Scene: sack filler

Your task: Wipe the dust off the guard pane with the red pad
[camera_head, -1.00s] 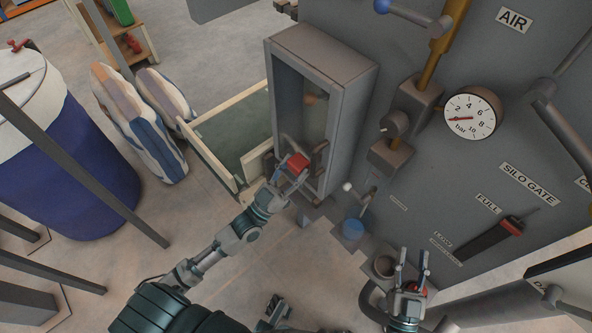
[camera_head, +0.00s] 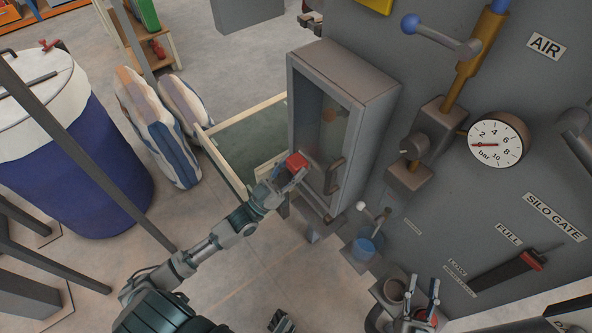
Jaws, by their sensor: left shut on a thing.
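My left gripper (camera_head: 283,178) is shut on the red pad (camera_head: 297,161). The pad shows against the lower left of the guard pane's frame; whether it touches the pane I cannot tell. The guard pane (camera_head: 318,125) is a tall dark pane in the grey cabinet (camera_head: 362,80), with a brownish patch (camera_head: 330,115) in its upper part. The pane's lower left is partly hidden by the pad. My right gripper (camera_head: 423,290) is at the lower right, fingers apart and pointing up; something red shows at its base.
A white-tipped lever (camera_head: 361,206) and a dark handle (camera_head: 334,176) stick out nearby. Striped sacks (camera_head: 150,125) and a blue drum (camera_head: 80,175) are further left.

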